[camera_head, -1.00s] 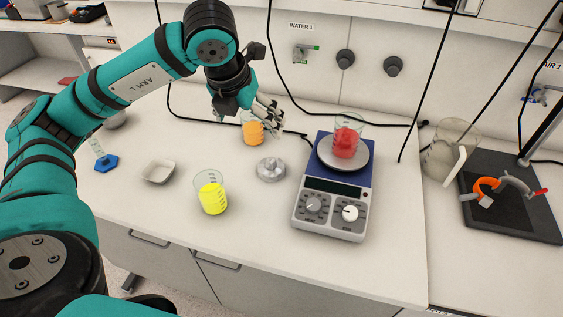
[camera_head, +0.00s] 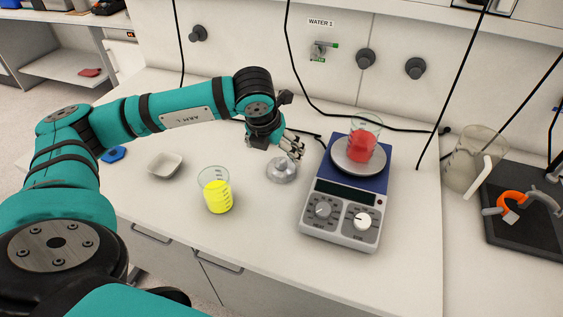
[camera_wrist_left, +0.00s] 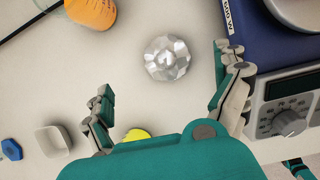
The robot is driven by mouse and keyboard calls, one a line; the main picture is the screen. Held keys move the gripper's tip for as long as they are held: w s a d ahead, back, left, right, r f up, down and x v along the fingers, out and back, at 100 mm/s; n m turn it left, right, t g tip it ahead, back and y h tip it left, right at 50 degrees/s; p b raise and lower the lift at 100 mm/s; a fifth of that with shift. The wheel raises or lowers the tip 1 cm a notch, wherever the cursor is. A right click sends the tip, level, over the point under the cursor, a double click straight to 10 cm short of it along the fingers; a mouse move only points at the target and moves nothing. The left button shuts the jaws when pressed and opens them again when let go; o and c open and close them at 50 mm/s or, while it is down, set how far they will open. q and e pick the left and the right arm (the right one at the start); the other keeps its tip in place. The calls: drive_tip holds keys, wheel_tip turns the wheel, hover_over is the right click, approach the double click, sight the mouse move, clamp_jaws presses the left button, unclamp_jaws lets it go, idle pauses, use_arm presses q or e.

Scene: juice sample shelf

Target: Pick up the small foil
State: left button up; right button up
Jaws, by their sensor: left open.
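The small foil (camera_head: 281,170) is a crumpled silver piece on the white bench, between the yellow beaker and the hotplate. It also shows in the left wrist view (camera_wrist_left: 167,58), ahead of the fingers and between their lines. My left gripper (camera_head: 292,146) is just behind and above the foil in the head view, its fingers pointing down to the right. In the left wrist view its two fingers (camera_wrist_left: 163,85) are spread wide with nothing between them. The foil looks apart from both fingers.
A blue hotplate (camera_head: 340,213) bearing a beaker of red liquid (camera_head: 363,146) stands right of the foil. A beaker of yellow liquid (camera_head: 217,194) stands left of it. An orange-filled vessel (camera_wrist_left: 92,10) and a white weighing dish (camera_head: 165,164) are nearby.

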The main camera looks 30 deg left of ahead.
sight(281, 160)
use_arm(q)
drive_tip(key=shift+x, duration=0.95)
drive_tip(key=shift+w+d+f+p, duration=0.15)
drive_tip(key=shift+f+p, duration=0.25)
drive_tip(key=shift+p, duration=0.15)
drive_tip(key=x, duration=0.2)
drive_tip(key=p+x, duration=0.1)
drive_tip(key=shift+w+d+f, duration=0.2)
drive_tip(key=shift+f, duration=0.1)
drive_tip(key=shift+w+f, duration=0.15)
drive_tip(key=shift+f, duration=0.25)
drive_tip(key=shift+a, duration=0.1)
drive_tip(key=shift+c, duration=0.3)
drive_tip(key=c, duration=1)
drive_tip(key=shift+r, duration=0.1)
